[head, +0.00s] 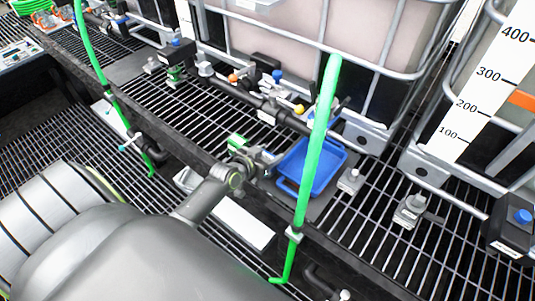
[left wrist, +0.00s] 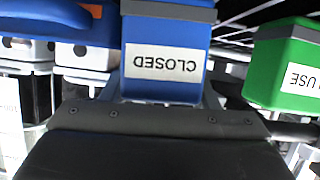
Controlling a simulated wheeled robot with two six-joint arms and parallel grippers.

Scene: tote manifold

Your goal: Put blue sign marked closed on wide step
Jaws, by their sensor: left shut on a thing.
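The blue sign marked CLOSED (left wrist: 165,62) is in the middle of the left wrist view, its lettering upside down. My left gripper (head: 257,160) is shut on this sign, at the edge of the raised grating beside a blue tray. The sign itself cannot be clearly made out in the head view. A green sign (left wrist: 287,70), its text ending in USE, stands right of the blue one in the left wrist view. I cannot tell which surface is the wide step. My right gripper is not in view.
The blue tray (head: 328,158) lies on the raised grating. A green upright pipe (head: 316,145) stands close right of my gripper. A black pipe manifold with valves (head: 268,108) runs behind. Caged tanks (head: 300,28) stand at the back. A white plate (head: 243,222) lies below my gripper.

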